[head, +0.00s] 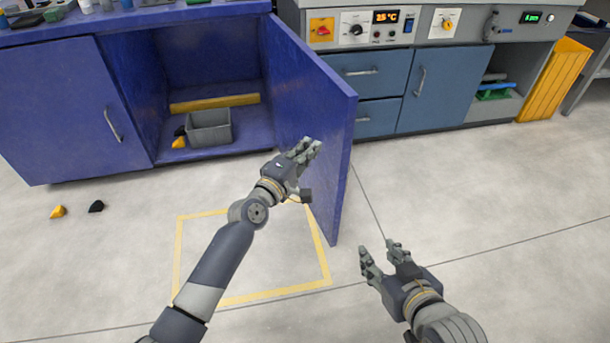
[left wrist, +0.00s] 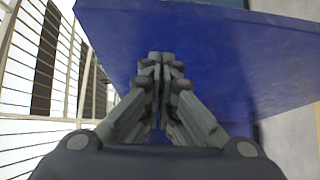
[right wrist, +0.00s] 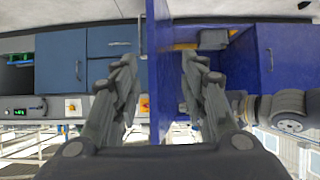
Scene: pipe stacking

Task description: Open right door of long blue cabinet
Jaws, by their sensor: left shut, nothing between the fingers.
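The long blue cabinet (head: 60,100) stands at the back left. Its right door (head: 318,110) is swung wide open toward me, and the bay behind it is exposed. The cabinet's left door (head: 70,115), with a silver handle, is closed. My left gripper (head: 310,150) is shut and empty, in front of the open door's inner face; the door fills much of the left wrist view (left wrist: 220,60). My right gripper (head: 382,255) is open and empty, to the right of the door over the floor. In the right wrist view the door's edge (right wrist: 158,60) shows between its fingers, farther off.
A grey bin (head: 209,128) and a yellow bar sit inside the open bay. A grey-blue workbench (head: 425,85) with control panels stands to the right. A yellow piece (head: 58,211) and a black piece (head: 96,206) lie on the floor. The floor at right is clear.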

